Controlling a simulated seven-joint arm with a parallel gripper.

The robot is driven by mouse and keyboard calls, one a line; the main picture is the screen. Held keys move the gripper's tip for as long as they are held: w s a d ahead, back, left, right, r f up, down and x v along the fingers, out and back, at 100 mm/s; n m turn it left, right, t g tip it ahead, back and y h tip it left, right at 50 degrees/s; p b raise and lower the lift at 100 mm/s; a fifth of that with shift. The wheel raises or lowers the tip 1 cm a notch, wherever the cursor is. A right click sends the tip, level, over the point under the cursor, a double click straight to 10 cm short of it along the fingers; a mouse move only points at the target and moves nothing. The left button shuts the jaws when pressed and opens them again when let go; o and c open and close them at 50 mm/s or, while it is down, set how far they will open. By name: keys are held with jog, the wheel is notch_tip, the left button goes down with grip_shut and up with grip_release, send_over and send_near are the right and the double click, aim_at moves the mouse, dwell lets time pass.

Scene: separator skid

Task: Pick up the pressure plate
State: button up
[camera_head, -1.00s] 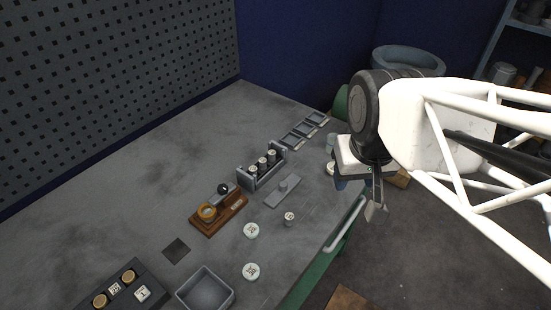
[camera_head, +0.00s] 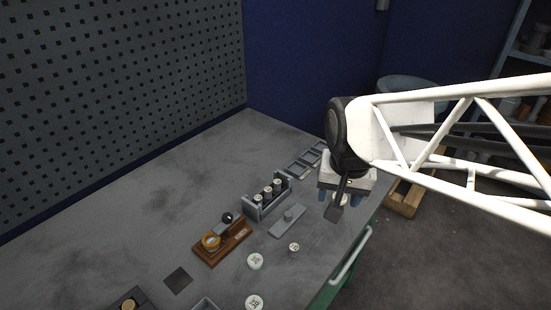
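The pressure plate appears to be the flat grey rectangular plate (camera_head: 287,222) with a small round knob on top. It lies flat on the bench beside a grey rack, with nothing covering it. My gripper (camera_head: 339,199) is above the bench's right edge, to the right of and apart from the plate.
The grey rack (camera_head: 250,208) with several dark cylinders stands just behind the plate. A small cylinder (camera_head: 294,247) and white discs (camera_head: 255,261) lie in front. A wooden block with a brass ring (camera_head: 231,247) is at left. Shallow grey trays (camera_head: 297,169) lie behind.

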jog(key=w+a+f+m+g, duration=0.1)
jog(key=w+a+f+m, duration=0.25)
jog(key=w+f, duration=0.35)
jog(key=m+g, duration=0.1)
jog(key=m, duration=0.4)
send_over(289, 213)
notch_tip(289, 213, down, 8)
jog(key=shift+s+f, duration=0.1)
jog(key=shift+f, duration=1.3)
jog(key=shift+f, duration=0.1)
jog(key=shift+f, duration=2.5)
grip_shut()
